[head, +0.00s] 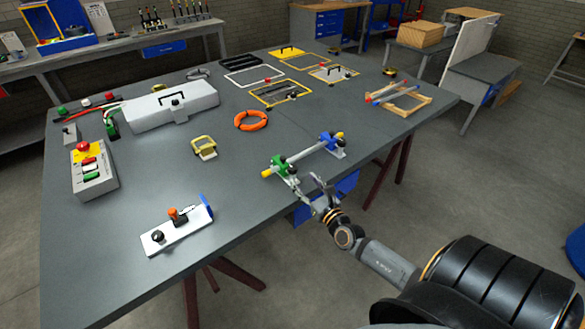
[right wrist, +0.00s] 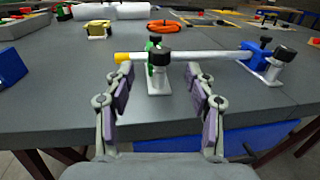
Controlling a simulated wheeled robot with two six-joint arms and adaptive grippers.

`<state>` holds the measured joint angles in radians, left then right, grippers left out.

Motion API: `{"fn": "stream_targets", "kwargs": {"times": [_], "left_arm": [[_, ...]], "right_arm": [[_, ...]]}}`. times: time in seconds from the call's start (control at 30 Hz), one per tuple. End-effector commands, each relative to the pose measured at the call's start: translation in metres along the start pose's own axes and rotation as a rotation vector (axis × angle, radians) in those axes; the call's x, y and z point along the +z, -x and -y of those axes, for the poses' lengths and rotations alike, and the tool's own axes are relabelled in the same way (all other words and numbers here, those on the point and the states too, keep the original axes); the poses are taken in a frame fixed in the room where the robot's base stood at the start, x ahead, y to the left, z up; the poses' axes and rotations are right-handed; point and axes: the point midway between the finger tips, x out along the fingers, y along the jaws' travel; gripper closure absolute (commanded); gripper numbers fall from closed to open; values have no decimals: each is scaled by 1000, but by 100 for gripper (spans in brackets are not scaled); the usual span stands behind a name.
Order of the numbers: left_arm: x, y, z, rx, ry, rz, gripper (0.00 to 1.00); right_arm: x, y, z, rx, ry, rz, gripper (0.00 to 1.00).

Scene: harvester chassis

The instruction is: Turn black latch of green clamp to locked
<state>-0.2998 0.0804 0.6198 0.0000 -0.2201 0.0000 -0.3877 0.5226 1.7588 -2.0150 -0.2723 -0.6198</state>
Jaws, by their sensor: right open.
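I cannot tell the latch's exact turn. My right gripper (head: 318,188) is open and empty, just in front of the clamp. In the wrist view its fingertips (right wrist: 161,88) stand apart on either side of the clamp's base. My left gripper is out of view.
A blue clamp (head: 327,138) with its own black knob holds the rod's other end. An orange ring (head: 251,120), a yellow-handled block (head: 204,147) and a white latch plate (head: 180,232) lie on the table (head: 240,195). The table's front edge is close under my right gripper.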

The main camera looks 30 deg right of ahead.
Motion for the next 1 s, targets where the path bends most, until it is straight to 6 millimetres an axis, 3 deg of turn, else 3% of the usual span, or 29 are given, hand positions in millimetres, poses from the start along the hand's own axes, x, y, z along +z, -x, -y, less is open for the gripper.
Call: {"fn": "stream_targets", "kwargs": {"times": [0.1, 0.33, 0.5, 0.77, 1.0], "left_arm": [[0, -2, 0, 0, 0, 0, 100], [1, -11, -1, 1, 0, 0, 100], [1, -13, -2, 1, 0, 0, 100], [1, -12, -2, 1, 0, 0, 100], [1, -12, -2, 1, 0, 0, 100]], "right_arm": [[1, -28, 0, -4, -5, 6, 45], [0, -70, 0, -2, -4, 4, 45], [0, -83, 0, -2, -6, 2, 45], [1, -84, 0, -1, -5, 1, 45], [1, -84, 0, -1, -5, 2, 77]]}}
